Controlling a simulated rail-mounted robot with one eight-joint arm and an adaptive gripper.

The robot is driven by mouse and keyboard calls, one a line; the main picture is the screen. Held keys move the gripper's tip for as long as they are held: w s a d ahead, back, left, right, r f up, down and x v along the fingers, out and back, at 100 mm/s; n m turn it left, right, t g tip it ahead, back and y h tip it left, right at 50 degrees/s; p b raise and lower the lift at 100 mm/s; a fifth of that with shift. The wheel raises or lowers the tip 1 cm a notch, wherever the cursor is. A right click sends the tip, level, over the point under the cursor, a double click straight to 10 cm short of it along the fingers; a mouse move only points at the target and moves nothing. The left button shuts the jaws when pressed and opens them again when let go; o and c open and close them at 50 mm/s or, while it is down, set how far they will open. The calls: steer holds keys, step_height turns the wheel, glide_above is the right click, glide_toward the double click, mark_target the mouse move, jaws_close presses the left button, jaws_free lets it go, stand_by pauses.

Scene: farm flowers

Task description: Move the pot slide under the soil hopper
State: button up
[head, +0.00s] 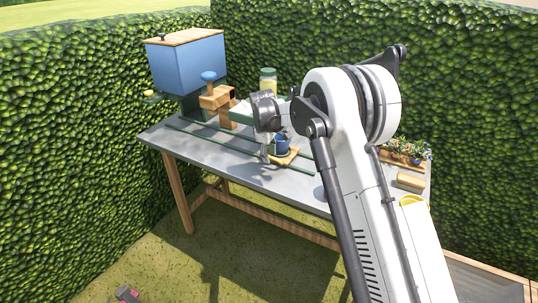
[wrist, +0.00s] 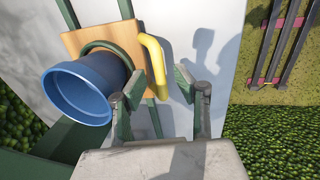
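The pot slide is a wooden plate (head: 289,158) on dark green rails near the table's middle; it also shows in the wrist view (wrist: 73,42). A blue pot (head: 282,146) stands on it in a green ring and shows large in the wrist view (wrist: 78,92). A yellow handle (wrist: 152,60) is on the plate's edge. My gripper (head: 265,156) is open at the slide's near side. In the wrist view my gripper (wrist: 160,80) has its fingers apart with the handle between them; contact cannot be told. The blue soil hopper (head: 188,65) stands at the rails' left end.
A jar (head: 268,80) stands behind the rails. Flowers (head: 405,150) and a wooden block (head: 410,181) are at the right. The grey table (head: 200,153) is clear before the rails. Hedges close off the back.

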steer(key=shift+r, duration=0.1)
step_height(320, 180, up, 12)
steer(key=s+a, duration=0.1)
steer(key=s, duration=0.1)
steer(key=shift+f, duration=0.2)
steer(key=shift+c, duration=0.5)
